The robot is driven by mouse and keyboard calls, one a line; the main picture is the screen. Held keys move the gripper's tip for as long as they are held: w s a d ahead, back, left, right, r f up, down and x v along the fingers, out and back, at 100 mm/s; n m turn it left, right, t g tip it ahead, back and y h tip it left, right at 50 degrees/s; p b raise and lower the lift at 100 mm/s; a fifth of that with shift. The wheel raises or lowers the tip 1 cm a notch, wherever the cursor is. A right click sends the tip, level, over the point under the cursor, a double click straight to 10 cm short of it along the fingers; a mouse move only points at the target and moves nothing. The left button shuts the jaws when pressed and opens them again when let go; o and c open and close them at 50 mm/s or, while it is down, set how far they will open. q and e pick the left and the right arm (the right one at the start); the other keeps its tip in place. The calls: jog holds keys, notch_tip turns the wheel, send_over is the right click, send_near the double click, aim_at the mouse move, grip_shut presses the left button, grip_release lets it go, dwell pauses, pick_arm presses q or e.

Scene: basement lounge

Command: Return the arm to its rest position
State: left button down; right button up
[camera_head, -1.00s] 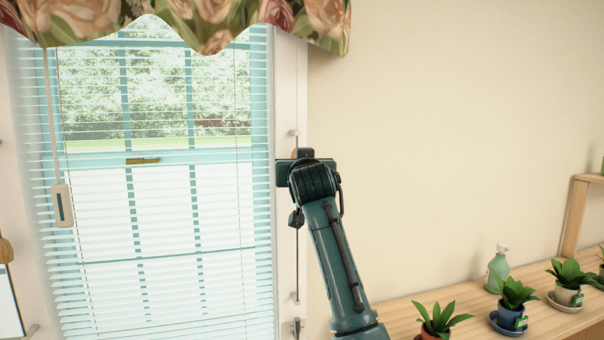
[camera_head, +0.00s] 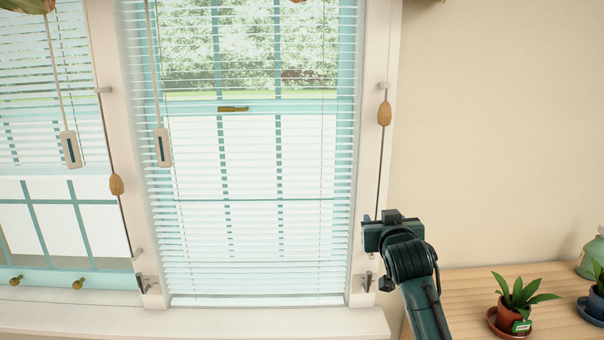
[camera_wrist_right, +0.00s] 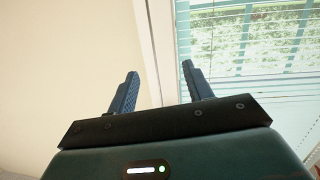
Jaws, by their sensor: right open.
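My right arm enters the head view from the bottom right, and its dark teal wrist (camera_head: 408,258) is in front of the right window frame. My left gripper is in neither view.
A window with white blinds (camera_head: 250,190) fills the middle, above a white sill (camera_head: 200,322). A cord with a wooden toggle (camera_head: 384,113) hangs at the right frame. A wooden shelf (camera_head: 465,275) at right holds a potted plant (camera_head: 515,305) and a spray bottle (camera_head: 590,258).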

jog(key=s+a+f+n+g+y+p, duration=0.1)
jog(key=s+f, duration=0.6)
jog(key=f, duration=0.3)
jog(key=s+a+f+n+g+y, duration=0.1)
jog(key=s+f+g+y, duration=0.1)
jog(key=s+f, duration=0.75)
pick_arm(q)
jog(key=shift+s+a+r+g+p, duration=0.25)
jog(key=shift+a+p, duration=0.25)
jog(key=shift+p, duration=0.3)
pick_arm(e)
jog(key=s+a+f+g, duration=0.1)
jog(key=s+f, duration=0.2)
jog(key=s, duration=0.4)
jog(key=s+a+f+y, duration=0.1)
jog(key=s+f, duration=0.3)
jog(key=s, duration=0.3)
jog(key=s+a+f+n+g+y, duration=0.1)
jog(key=s+f, duration=0.2)
jog(key=s, duration=0.4)
jog(key=shift+a+f+g, duration=0.2)
jog(key=shift+f+g, duration=0.1)
jog(key=shift+f, duration=0.05)
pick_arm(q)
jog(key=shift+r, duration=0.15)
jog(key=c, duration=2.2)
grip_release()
